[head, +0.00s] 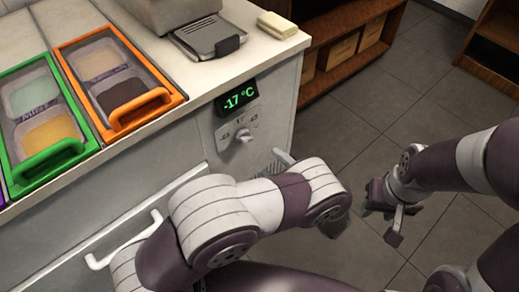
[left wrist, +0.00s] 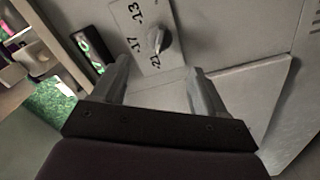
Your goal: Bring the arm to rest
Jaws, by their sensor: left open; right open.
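My left arm reaches across the freezer front in the head view, and its dark wrist end bends down near the middle; its fingers cannot be made out there. In the left wrist view, my left gripper (left wrist: 160,88) shows two grey fingers spread apart with nothing between them. They point toward the freezer's front panel, below the dial (left wrist: 159,41). My right gripper (head: 393,222) hangs over the tiled floor at the right of the head view, open and empty.
The freezer counter carries a green-framed tub case (head: 78,150) and an orange-framed one (head: 171,100). A temperature display (head: 239,96) reads -17 °C above a dial (head: 243,136). A white handle (head: 97,263) juts from the front. A wooden shelf (head: 330,50) stands behind. Floor at the right is clear.

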